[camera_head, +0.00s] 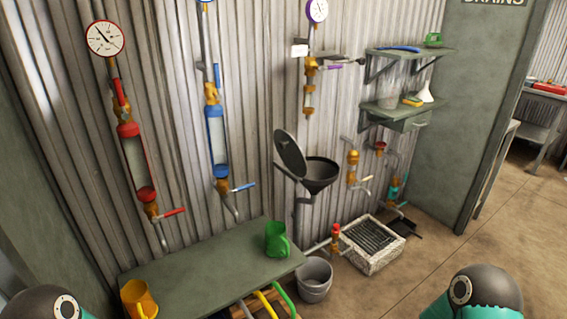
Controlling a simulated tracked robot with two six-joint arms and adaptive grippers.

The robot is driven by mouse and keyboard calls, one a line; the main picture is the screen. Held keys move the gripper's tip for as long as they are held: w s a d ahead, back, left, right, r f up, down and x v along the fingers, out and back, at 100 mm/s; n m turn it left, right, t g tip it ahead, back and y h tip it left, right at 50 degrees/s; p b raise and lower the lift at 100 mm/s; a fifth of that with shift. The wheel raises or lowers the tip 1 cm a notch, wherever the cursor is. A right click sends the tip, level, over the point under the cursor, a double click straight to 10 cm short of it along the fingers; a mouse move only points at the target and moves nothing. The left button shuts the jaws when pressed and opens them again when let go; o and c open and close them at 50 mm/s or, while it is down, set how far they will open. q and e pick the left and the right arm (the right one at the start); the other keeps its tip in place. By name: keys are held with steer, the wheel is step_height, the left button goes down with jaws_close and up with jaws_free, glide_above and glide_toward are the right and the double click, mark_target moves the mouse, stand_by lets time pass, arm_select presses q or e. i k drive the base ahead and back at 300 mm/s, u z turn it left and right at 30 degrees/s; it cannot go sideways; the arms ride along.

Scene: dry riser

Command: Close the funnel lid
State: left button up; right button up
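The black funnel (323,171) is mounted on the corrugated wall near the middle of the head view. Its round dark lid (290,155) stands open, tilted up at the funnel's left side. Only rounded dark and teal parts of my two arms show at the bottom left and bottom right edges. Both grippers are out of the picture, well away from the lid as far as this view shows.
A green bench (205,262) stands left of the funnel, with a green jug (277,240) and a yellow jug (138,299). A grey bucket (314,280) and a grated drain (373,243) are below. Valved pipes line the wall. Floor at right is clear.

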mark_target(289, 151)
steer(key=u, duration=0.2)
steer(key=k, duration=0.15)
steer(key=z, duration=0.65)
steer(key=i, duration=1.4)
steer(key=u, duration=0.45)
steer(key=k, duration=0.55)
steer(key=z, duration=0.15)
steer(key=i, duration=1.05)
steer(key=u, duration=0.4)
